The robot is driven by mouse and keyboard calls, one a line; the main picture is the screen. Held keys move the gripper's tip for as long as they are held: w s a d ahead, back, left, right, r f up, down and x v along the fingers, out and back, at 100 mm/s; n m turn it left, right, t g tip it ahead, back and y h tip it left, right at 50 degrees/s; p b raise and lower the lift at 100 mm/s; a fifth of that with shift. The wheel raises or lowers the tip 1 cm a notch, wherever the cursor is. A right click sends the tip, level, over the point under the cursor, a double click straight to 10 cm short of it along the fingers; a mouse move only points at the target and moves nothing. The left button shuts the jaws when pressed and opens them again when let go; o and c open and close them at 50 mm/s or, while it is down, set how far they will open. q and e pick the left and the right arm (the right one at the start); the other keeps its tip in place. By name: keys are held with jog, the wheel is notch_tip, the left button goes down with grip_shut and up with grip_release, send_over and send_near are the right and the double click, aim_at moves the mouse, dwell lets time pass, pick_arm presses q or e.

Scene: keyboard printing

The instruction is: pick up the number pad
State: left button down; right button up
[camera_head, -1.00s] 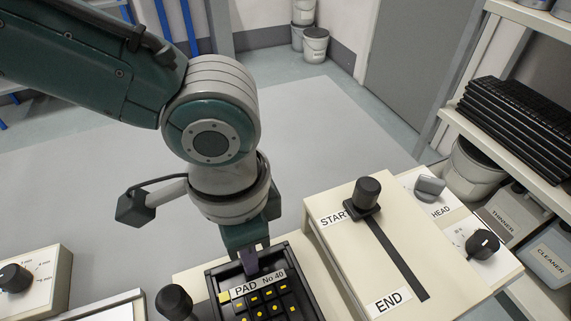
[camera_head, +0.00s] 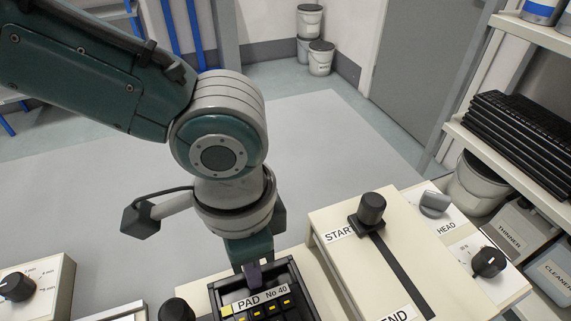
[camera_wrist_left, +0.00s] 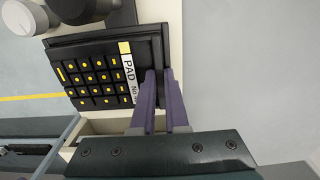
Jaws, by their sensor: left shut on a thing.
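The number pad (camera_head: 266,303) is a black block of keys with yellow marks and a white label reading "PAD No 40". It sits in a dark frame at the bottom of the head view, its lower part cut off. It also shows in the left wrist view (camera_wrist_left: 92,75). My left gripper (camera_head: 253,274) points down at the pad's far edge, by the label. In the left wrist view its purple fingers (camera_wrist_left: 164,84) are shut on the labelled edge. I cannot tell whether the pad is lifted. My right gripper is not in view.
A cream machine with a START–END slot and black slider knob (camera_head: 371,208) stands right of the pad. A dark knob (camera_head: 177,310) is close left of it. A dial box (camera_head: 35,285) is at far left. Shelves with black keyboards (camera_head: 530,140) are at right.

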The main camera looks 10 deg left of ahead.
pick_arm(q)
notch_tip(320, 180, up, 20)
jog(key=p, duration=0.3)
jog(key=c, duration=1.5)
grip_release()
grip_shut()
jog(key=shift+f, duration=0.2)
